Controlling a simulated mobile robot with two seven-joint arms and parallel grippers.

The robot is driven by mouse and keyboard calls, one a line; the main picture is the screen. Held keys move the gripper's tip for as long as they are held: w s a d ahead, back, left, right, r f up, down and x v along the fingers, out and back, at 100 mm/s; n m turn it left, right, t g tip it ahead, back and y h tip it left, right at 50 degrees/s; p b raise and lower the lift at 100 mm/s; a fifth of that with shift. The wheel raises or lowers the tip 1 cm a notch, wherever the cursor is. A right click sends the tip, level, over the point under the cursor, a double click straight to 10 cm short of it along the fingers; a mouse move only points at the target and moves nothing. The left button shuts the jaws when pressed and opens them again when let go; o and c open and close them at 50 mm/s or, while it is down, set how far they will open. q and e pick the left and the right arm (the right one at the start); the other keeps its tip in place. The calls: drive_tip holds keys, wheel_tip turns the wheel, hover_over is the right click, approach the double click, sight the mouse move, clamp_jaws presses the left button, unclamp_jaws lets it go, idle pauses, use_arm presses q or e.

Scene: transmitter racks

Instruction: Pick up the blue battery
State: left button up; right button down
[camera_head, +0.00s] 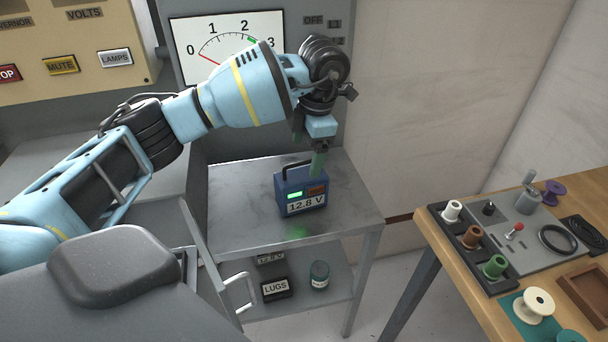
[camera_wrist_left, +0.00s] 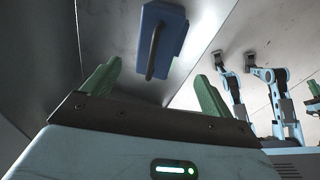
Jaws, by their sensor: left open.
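The blue battery (camera_head: 304,190) stands upright on the top shelf of a grey metal stand, with a black carry handle on top and a "12.8 V" label on its front. My left gripper (camera_head: 318,162) hangs just above and behind the battery's right part, its green fingers pointing down. In the left wrist view the battery (camera_wrist_left: 161,40) and its handle lie ahead, between the lines of the two spread green fingers (camera_wrist_left: 155,85). The gripper is open and empty. I cannot tell whether it touches the handle. My right gripper is not in the head view.
The battery's metal stand (camera_head: 235,190) has clear top space around it. A lower shelf holds a "LUGS" box (camera_head: 276,289) and a jar (camera_head: 319,275). A wooden workbench (camera_head: 455,290) with spools stands at right. A meter panel (camera_head: 230,45) rises behind my left arm.

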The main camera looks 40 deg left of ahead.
sight(301, 176)
use_arm(q)
drive_tip(key=shift+w+a+r, duration=0.15)
drive_tip(key=shift+w, duration=0.1)
drive_tip(key=shift+s, duration=0.2)
drive_tip(key=shift+f, duration=0.45)
drive_tip(key=shift+w+a+f, duration=0.1)
drive_tip(key=shift+a+f, duration=0.15)
drive_tip(key=shift+f, duration=0.85)
drive_tip(key=shift+s+a+f, duration=0.1)
drive_tip(key=shift+a+f, duration=0.15)
drive_tip(key=shift+f, duration=0.9)
drive_tip(key=shift+w+a+f, duration=0.1)
drive_tip(key=shift+a+f, duration=0.15)
drive_tip(key=shift+f, duration=0.85)
clamp_jaws()
drive_tip(key=shift+r, duration=0.15)
